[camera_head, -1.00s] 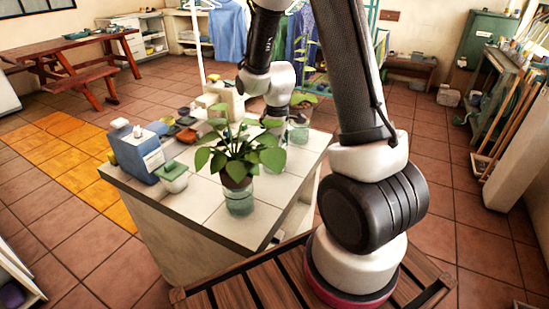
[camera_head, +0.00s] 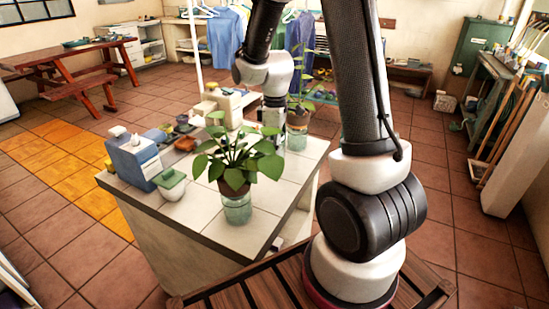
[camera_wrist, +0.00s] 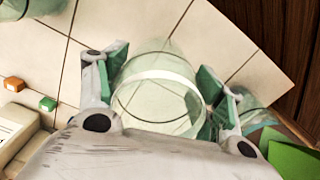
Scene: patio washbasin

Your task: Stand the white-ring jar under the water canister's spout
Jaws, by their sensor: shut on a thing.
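The white-ring jar (camera_wrist: 152,76) is clear glass with a white band. In the wrist view it is between the two fingers of my gripper (camera_wrist: 163,76), which is shut on it. In the head view my gripper (camera_head: 272,122) is over the far part of the tiled counter, partly behind plant leaves, and the jar is not clear there. A cream canister-like thing (camera_head: 227,101) stands to the left of my gripper. A blue container with a white front (camera_head: 136,158) stands at the counter's left edge. I cannot make out a spout on either.
A potted plant in a glass jar (camera_head: 237,207) stands at the front of the counter (camera_head: 285,190). Another plant jar (camera_head: 297,138) is close right of my gripper.

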